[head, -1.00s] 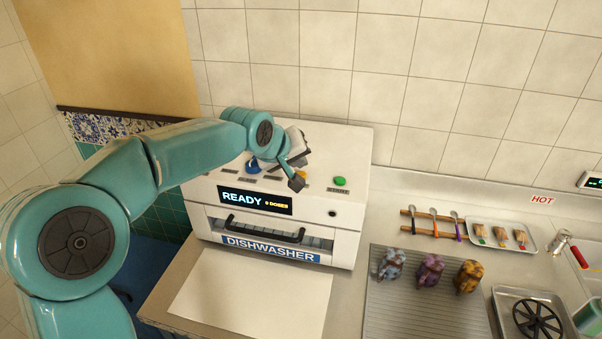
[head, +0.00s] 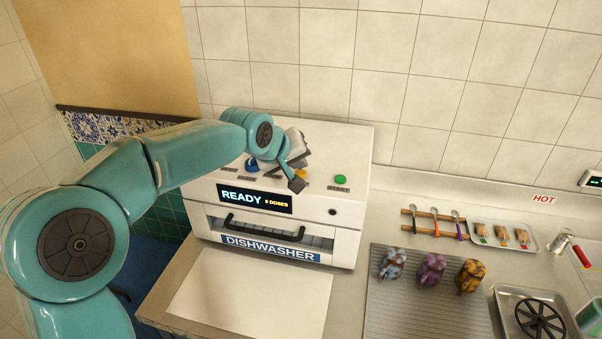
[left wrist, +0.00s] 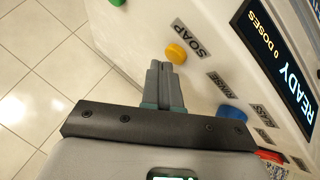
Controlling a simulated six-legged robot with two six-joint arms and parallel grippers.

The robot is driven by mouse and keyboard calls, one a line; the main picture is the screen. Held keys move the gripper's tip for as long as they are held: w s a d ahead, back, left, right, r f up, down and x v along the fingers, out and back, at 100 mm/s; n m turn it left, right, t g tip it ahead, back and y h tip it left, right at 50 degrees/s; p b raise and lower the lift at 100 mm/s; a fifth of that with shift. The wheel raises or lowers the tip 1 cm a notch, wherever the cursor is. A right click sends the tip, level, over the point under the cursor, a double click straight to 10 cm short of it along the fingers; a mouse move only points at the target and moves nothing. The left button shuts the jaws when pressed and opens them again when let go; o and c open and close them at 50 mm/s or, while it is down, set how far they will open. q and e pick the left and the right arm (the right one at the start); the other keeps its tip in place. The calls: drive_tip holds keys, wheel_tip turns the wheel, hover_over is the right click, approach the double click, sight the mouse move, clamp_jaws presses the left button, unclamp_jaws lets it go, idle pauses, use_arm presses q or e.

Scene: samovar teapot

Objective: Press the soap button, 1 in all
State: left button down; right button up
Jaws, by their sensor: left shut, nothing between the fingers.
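The soap button is a round yellow button (left wrist: 175,53) labelled SOAP on the white dishwasher's top panel. In the head view a bit of the yellow button (head: 303,174) shows beside my gripper. My left gripper (head: 297,184) is over the panel; in the left wrist view its fingers (left wrist: 164,66) are shut, empty, and point at the button, with the tips close beside its edge. I cannot tell whether they touch it. The dishwasher display (head: 255,198) reads READY and, in the left wrist view, 0 DOSES. My right gripper is not seen.
A green START button (head: 341,179) is right of the gripper; a blue button (head: 252,164) is left of it. The dishwasher door handle (head: 265,229) is below. Several spoons, a tray and patterned pots (head: 431,269) stand to the right. A tiled wall is behind.

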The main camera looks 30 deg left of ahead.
sight(298, 173)
use_arm(q)
drive_tip(key=shift+f+b, duration=0.45)
idle(0.6)
drive_tip(key=shift+r, duration=0.1)
drive_tip(key=shift+r+p, duration=0.65)
drive_tip(key=shift+r, duration=0.1)
drive_tip(key=shift+r, duration=0.1)
wheel_tip(298, 173, up, 5)
drive_tip(key=p, duration=0.4)
idle(0.8)
